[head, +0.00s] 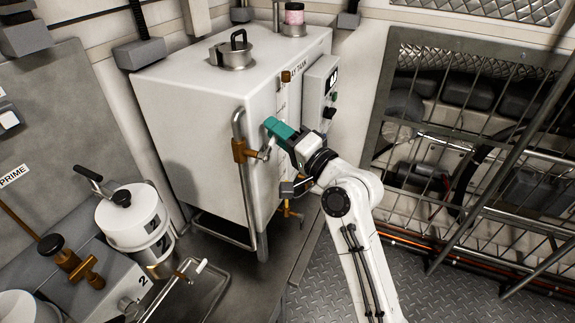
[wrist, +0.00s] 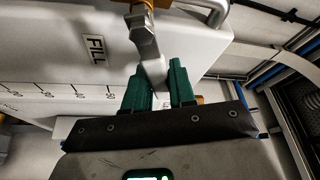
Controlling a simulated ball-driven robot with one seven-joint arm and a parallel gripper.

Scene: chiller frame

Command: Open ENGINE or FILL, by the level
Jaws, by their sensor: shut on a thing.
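The white tank (head: 190,110) stands in the middle of the head view, with a steel pipe and a brass valve (head: 240,150) on its near side. In the wrist view a FILL label (wrist: 95,49) sits on the white face beside a pale valve lever (wrist: 147,48), which hangs from a brass fitting (wrist: 140,6). My gripper (head: 271,130) has teal fingers, shut on the lever's end, as the wrist view (wrist: 158,92) shows. A level scale (wrist: 62,91) with tick marks runs along the face; its liquid level cannot be read. I see no ENGINE label.
A grey control box (head: 320,85) is fixed to the tank just beyond my gripper. Another brass fitting (head: 289,210) shows low on the tank. A wire cage (head: 470,140) stands at the right. A white canister (head: 133,217) and a PRIME label (head: 13,176) are at the left.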

